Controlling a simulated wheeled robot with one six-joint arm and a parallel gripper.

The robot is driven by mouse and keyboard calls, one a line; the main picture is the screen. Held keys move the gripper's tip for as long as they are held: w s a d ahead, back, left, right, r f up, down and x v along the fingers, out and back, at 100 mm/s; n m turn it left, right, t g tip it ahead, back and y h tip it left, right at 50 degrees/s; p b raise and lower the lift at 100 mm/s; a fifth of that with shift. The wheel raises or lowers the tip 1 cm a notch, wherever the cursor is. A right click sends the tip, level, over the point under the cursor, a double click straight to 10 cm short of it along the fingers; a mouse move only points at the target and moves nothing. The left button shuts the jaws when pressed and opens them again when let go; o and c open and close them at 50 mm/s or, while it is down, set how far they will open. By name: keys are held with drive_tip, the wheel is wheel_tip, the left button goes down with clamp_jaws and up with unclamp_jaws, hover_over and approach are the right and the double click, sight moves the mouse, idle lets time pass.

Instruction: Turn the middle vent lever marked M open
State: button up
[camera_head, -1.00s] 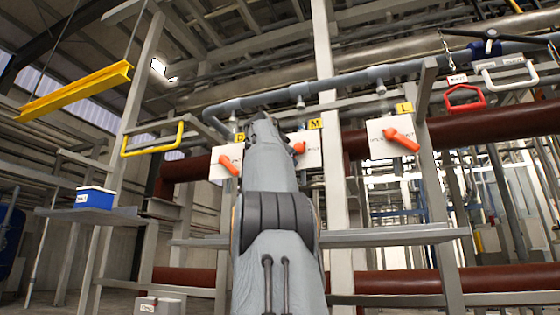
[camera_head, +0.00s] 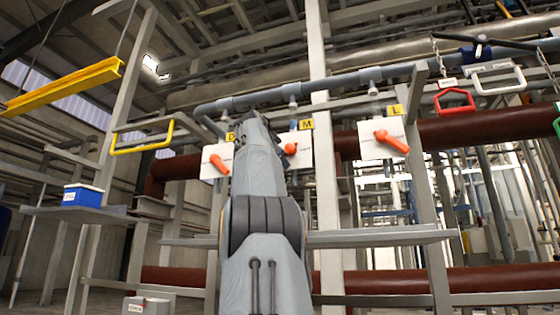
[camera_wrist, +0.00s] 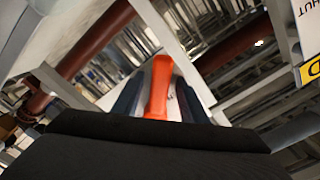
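The middle vent lever M (camera_head: 290,149) is orange, on a white plate under a yellow M tag (camera_head: 306,124). My arm hides its left part in the head view. My gripper (camera_wrist: 158,98) is at an orange lever (camera_wrist: 159,85) in the wrist view, with one dark finger on each side of it. A strip of white plate shows between the lever and the right finger, so the fingers look open around it. From the head view this appears to be lever M. The fingertips are hidden behind my arm there.
Lever D (camera_head: 217,163) is left of M and lever L (camera_head: 391,141) is right, each on its own plate. A white plate with a yellow tag (camera_wrist: 311,70) is close on the right in the wrist view. A grey pipe (camera_head: 330,88) runs above the plates.

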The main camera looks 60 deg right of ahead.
drive_tip(key=b+v, duration=0.4)
drive_tip(key=v, duration=0.4)
drive_tip(key=shift+d, duration=0.1)
idle(0.7)
